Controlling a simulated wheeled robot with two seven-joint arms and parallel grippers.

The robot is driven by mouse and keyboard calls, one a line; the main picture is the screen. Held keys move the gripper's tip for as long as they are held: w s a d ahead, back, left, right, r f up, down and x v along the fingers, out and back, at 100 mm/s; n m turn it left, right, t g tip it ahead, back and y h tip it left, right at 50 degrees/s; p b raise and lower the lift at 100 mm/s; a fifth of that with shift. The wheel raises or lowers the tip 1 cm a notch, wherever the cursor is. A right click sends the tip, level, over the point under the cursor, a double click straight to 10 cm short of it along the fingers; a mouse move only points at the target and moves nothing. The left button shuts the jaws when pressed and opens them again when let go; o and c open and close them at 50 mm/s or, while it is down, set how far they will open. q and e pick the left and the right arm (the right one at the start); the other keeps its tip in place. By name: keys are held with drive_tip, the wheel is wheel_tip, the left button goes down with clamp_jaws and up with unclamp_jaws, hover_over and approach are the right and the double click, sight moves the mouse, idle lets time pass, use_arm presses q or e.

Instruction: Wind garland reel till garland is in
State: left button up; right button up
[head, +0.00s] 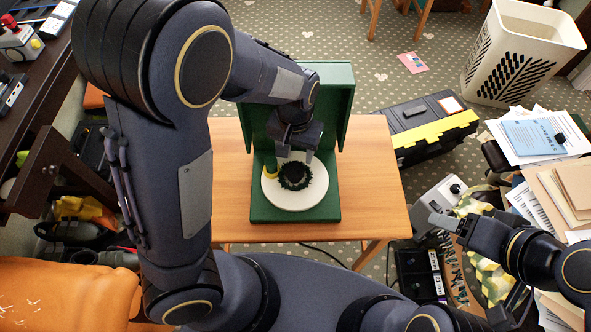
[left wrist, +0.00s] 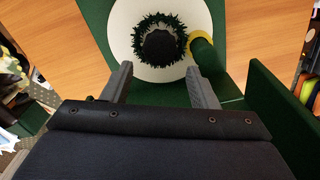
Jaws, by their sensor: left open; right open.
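The garland reel's green stand (head: 328,80) sits on a wooden table. Its round white disc (head: 277,193) faces up, with a dark green garland (head: 296,176) in a ring around a black hub (left wrist: 160,45). A green handle with a yellow ring (head: 271,166) rises at the disc's edge; it also shows in the left wrist view (left wrist: 207,60). My left gripper (head: 297,150) is open and empty above the disc. In the left wrist view the handle is beyond the right fingertip, outside the jaws; contact cannot be told. My right gripper (head: 440,222) is open, away from the reel.
The wooden table (head: 365,185) is clear on both sides of the stand. A black and yellow toolbox (head: 430,130) stands on the floor to its right. Papers (head: 540,135) are piled at far right. An orange seat (head: 60,290) is at lower left.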

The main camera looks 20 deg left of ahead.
sight(295, 169)
use_arm(q)
wheel_tip(295, 169, down, 10)
drive_tip(key=shift+f+b, duration=0.1)
drive_tip(key=shift+b, duration=0.9)
drive_tip(key=c, duration=1.1)
